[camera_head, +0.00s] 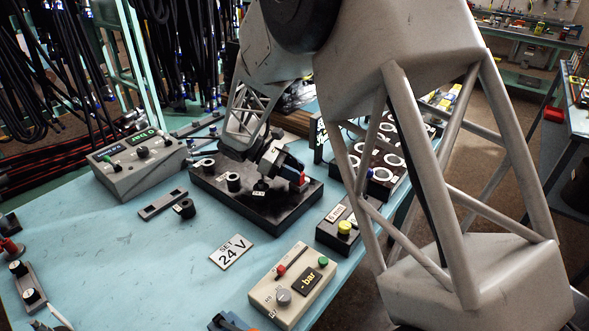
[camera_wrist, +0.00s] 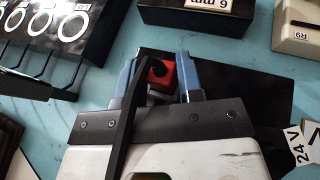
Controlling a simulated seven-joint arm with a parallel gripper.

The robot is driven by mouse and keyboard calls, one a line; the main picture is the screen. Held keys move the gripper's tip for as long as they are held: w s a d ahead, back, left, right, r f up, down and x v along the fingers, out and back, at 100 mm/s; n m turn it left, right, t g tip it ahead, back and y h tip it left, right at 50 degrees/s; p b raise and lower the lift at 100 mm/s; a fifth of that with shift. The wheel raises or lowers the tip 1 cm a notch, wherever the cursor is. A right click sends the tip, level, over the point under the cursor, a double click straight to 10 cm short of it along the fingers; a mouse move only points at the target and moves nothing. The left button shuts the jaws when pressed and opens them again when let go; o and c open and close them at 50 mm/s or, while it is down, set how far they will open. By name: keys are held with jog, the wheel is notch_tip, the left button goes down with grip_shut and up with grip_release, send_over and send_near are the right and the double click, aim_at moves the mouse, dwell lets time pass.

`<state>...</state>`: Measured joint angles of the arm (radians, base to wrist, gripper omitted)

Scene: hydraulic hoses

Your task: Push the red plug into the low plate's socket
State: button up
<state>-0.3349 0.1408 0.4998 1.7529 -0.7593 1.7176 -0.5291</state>
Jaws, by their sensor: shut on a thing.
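The red plug (camera_wrist: 160,73) sits between the two blue fingers of my gripper (camera_wrist: 158,78) in the wrist view. The fingers are shut on it, and a dark hole shows in its face. In the head view, a bit of the plug (camera_head: 303,179) shows at my gripper (camera_head: 296,170), over the right part of a low black plate (camera_head: 222,196). The plate bears several dark round fittings and small white labels. The plate also shows in the wrist view (camera_wrist: 262,95), behind the gripper. I cannot tell which fitting is the socket or whether the plug touches the plate.
A beige box (camera_head: 292,287) with buttons and a "24 V" card (camera_head: 231,252) lie in front. A dark box with a yellow button (camera_head: 344,229) stands right of the plate, near a ring-marked panel (camera_head: 384,160). A grey control box (camera_head: 140,165) is left.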

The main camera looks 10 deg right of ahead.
jog(key=shift+f, duration=0.2)
jog(key=o, duration=1)
jog(key=shift+r, duration=0.1)
jog(key=shift+r, duration=0.5)
jog(key=shift+s+r, duration=0.2)
jog(key=shift+r, duration=0.4)
jog(key=shift+s+r, duration=0.15)
jog(key=shift+r, duration=0.45)
jog(key=s+d+r, duration=0.1)
jog(key=s+d, duration=0.1)
jog(key=s, duration=1.3)
jog(key=shift+d+r, duration=0.15)
